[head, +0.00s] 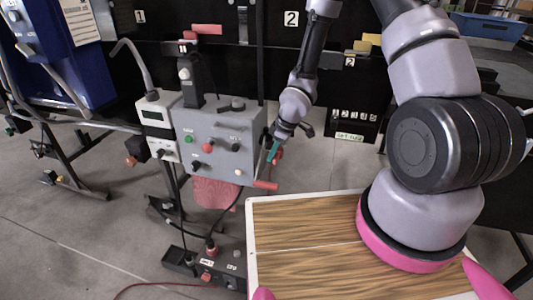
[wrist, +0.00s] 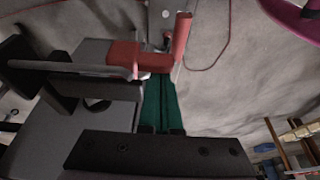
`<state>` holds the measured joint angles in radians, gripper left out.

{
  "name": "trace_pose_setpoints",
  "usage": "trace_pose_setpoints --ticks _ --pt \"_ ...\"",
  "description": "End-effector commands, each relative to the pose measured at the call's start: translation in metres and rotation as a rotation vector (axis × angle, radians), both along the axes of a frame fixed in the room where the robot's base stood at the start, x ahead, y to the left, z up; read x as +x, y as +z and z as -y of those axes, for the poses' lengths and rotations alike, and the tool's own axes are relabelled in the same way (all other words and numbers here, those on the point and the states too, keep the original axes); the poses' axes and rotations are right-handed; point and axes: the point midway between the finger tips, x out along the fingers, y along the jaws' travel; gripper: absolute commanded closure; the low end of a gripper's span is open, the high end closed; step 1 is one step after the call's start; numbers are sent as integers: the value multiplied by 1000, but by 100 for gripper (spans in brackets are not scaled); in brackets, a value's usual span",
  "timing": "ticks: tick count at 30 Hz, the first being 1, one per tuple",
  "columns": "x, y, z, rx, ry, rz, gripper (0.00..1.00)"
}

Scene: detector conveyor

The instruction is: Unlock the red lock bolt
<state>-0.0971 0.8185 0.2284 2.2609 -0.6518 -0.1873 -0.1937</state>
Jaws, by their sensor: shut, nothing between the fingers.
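A red bolt-like piece (head: 278,156) shows at the right side of the grey control box (head: 222,150), partly behind my gripper (head: 271,153). In the wrist view a red block (wrist: 140,57) with an upright red handle (wrist: 181,38) lies just beyond my gripper (wrist: 160,78); I take this for the lock bolt. A metal rod runs beside the block. My teal fingers are together with nothing between them. Their tips are very close to the red block; I cannot tell if they touch it.
A second red handle (head: 265,185) sticks out low on the box. A white meter (head: 158,125) adjoins the box at left. A wooden-topped table (head: 320,215) stands in front at right. A black unit (head: 208,268) with cables lies on the floor below. Open floor is at left.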

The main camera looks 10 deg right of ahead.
Motion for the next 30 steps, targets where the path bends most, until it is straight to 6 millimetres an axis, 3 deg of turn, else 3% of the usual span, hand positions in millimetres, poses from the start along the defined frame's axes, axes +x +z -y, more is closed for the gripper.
trace_pose_setpoints --ticks 3,14,30 --pt "-5 0 11 -1 -3 -1 100" --pt "-6 2 14 -4 -5 -5 100" --pt "-13 81 36 3 -3 4 100"
